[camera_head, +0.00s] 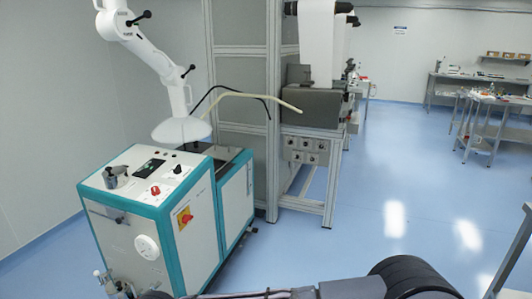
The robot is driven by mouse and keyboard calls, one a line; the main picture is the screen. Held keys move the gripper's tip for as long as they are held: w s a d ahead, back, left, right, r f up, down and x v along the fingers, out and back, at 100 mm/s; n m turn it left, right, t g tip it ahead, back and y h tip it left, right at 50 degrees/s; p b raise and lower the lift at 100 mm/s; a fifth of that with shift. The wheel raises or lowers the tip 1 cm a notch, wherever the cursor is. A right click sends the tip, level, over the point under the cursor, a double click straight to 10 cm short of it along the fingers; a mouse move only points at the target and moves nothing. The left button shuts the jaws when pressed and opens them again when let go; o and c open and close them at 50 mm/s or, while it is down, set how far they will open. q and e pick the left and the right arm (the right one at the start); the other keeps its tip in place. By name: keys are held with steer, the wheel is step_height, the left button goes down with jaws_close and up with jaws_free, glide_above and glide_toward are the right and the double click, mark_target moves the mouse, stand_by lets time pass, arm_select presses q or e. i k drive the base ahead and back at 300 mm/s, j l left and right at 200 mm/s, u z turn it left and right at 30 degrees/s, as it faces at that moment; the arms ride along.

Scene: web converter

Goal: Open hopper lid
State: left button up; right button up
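A white and teal machine cabinet (170,215) stands at the left. Its sloped top has a small display, knobs and a metal fitting. Behind this panel is a lower rear section (236,190) with a dark top (232,158), partly hidden by the front part. I cannot tell for certain which surface is the hopper lid, and I see no raised lid. A white hood (180,131) on a jointed white arm hangs just above the cabinet's back. Neither gripper can be made out; only dark arm-like parts show along the bottom edge.
A red and yellow switch (185,217) is on the cabinet's side. A pale hose (250,97) and a black cable curve behind it. A grey framed machine (312,108) stands behind to the right. Metal tables (480,77) are far right. Blue floor is open at centre right.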

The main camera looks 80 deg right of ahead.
mark_target(218, 152)
steer(key=z, duration=2.45)
steer(key=i+l+z, duration=0.45)
steer(key=i, duration=0.5)
steer(key=i+z, duration=0.4)
steer(key=i, duration=0.55)
steer(key=i+u, duration=0.1)
steer(key=i, duration=0.9)
steer(key=i+u, duration=0.25)
steer(key=u, duration=0.2)
steer(key=i+u, duration=0.3)
steer(key=u, duration=0.15)
steer(key=i+l+u, duration=0.1)
steer(key=i+u, duration=0.15)
steer(key=u, duration=0.2)
steer(key=i+u, duration=0.5)
steer(key=u, duration=0.2)
steer(key=i+l+u, duration=0.15)
steer(key=u, duration=0.2)
steer(key=i, duration=0.05)
